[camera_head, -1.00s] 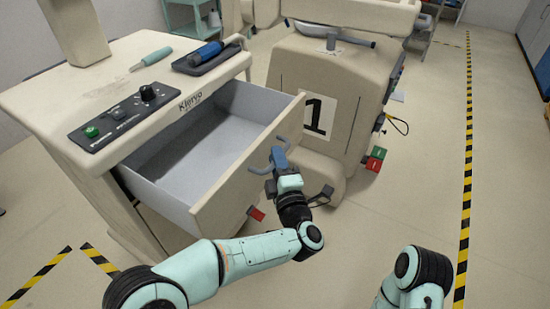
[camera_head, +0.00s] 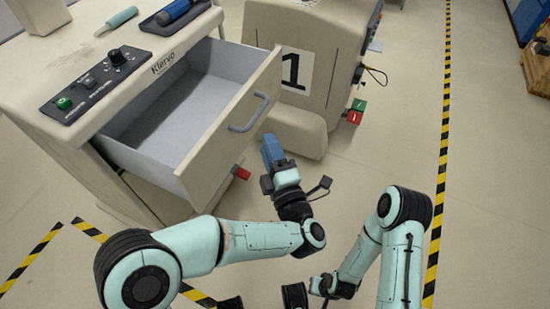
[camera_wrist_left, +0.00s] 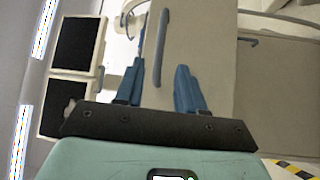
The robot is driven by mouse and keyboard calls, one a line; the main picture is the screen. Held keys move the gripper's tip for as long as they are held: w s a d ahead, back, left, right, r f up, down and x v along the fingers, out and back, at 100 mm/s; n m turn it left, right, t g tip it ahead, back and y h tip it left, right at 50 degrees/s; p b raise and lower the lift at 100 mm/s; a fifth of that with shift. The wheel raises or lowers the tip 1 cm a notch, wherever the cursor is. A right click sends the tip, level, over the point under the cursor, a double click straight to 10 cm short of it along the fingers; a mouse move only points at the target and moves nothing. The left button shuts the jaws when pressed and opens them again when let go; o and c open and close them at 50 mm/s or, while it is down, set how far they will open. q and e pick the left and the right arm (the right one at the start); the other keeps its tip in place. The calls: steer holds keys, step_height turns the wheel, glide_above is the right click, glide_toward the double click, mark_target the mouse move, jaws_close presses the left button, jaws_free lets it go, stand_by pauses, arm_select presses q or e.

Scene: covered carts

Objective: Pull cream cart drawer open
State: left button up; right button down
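The cream cart (camera_head: 150,75) stands at the left of the head view, with its drawer (camera_head: 215,140) pulled well out. The drawer is grey inside and looks empty. Its blue-grey handle (camera_head: 248,114) is on the cream front and also shows in the left wrist view (camera_wrist_left: 161,45). My left gripper (camera_head: 271,150) is just in front of the drawer front, apart from the handle.
A second cream unit marked 1 (camera_head: 300,65) stands behind the drawer, with red and green tags on its side. A teal-handled tool (camera_head: 117,21) and a dark tray (camera_head: 172,20) lie on the cart top. Floor is free at the right, beside a striped line (camera_head: 443,140).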

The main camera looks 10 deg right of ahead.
arm_select(q)
steer(key=shift+s+d+f, duration=0.1)
steer(key=shift+s+f, duration=0.05)
steer(key=shift+s, duration=0.7)
steer(key=shift+s+d+f, duration=0.1)
steer(key=shift+s, duration=0.75)
arm_select(e)
steer(key=shift+w+r, duration=0.35)
steer(key=shift+w, duration=0.1)
